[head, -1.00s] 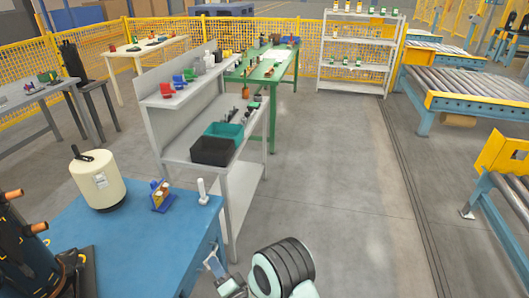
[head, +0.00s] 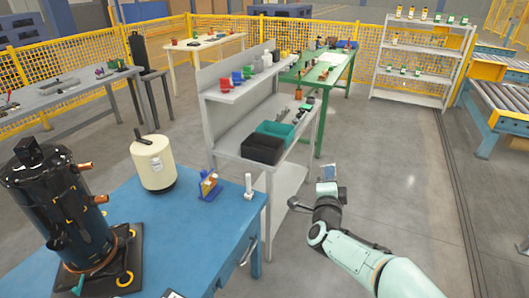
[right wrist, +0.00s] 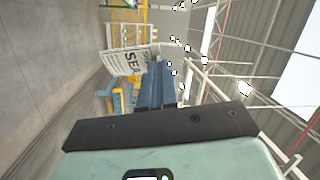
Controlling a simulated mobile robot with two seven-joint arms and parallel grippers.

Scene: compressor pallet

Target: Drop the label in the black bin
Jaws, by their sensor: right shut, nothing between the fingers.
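The black bin (head: 262,149) stands open on the middle shelf of the grey workbench, at its near end. My right gripper (head: 328,187) is right of that bench and nearer to me, over the floor and apart from the bin. In the right wrist view its blue fingers (right wrist: 157,82) are shut. A white label (right wrist: 122,63) with large dark letters shows right at the fingertips, sticking out to the left. I cannot tell from the picture whether the fingers pinch it. My left gripper is not in view.
A teal bin (head: 276,130) stands just behind the black bin. The blue table (head: 110,205) holds a cream tank (head: 154,165), a black compressor (head: 65,215) and a white upright post (head: 248,186). Open floor lies right of the bench.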

